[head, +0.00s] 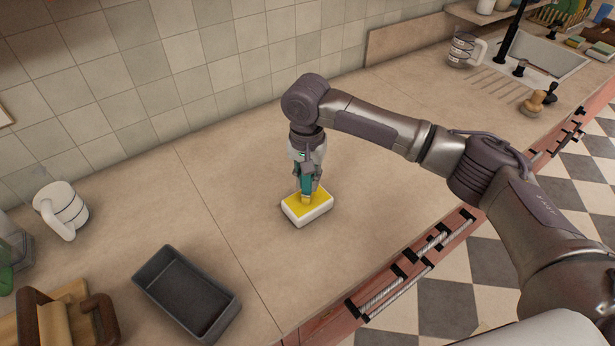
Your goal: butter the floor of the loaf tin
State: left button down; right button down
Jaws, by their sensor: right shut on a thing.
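The loaf tin (231,301) is a dark grey, empty rectangular tin on the counter at the lower left. A white dish (312,216) with a flat yellow top, which looks like butter (321,203), sits in the middle of the counter. My right gripper (307,178) points down over this dish. It is shut on a teal tool, seemingly a brush (306,188), whose pale yellow lower end is at the yellow surface. Whether it presses into it I cannot tell. My left gripper is out of view.
A white mug (62,210) stands behind the tin at the left. Another mug (461,50) and the sink (545,62) are at the upper right. The counter between tin and dish is clear.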

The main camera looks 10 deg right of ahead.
jog(key=shift+s+f+p, duration=0.2)
jog(key=shift+f+p, duration=0.05)
jog(key=shift+p, duration=0.35)
dwell(1.9)
notch_tip(320, 180, up, 8)
jog(key=p, duration=0.9)
jog(key=shift+w+f, duration=0.15)
jog(key=shift+f, duration=0.15)
dwell(0.5)
jog(key=shift+d+f+b, duration=0.15)
jog(key=shift+b, duration=0.2)
jog(key=s+d+f+n+b, duration=0.2)
jog(key=s+b, duration=0.4)
jog(key=s, duration=0.3)
jog(key=s+d+f+n+b, duration=0.3)
jog(key=s+d+b, duration=0.2)
jog(key=s, duration=0.4)
jog(key=shift+d+n+b, duration=0.25)
jog(key=shift+n+b, duration=0.05)
jog(key=shift+b, duration=0.35)
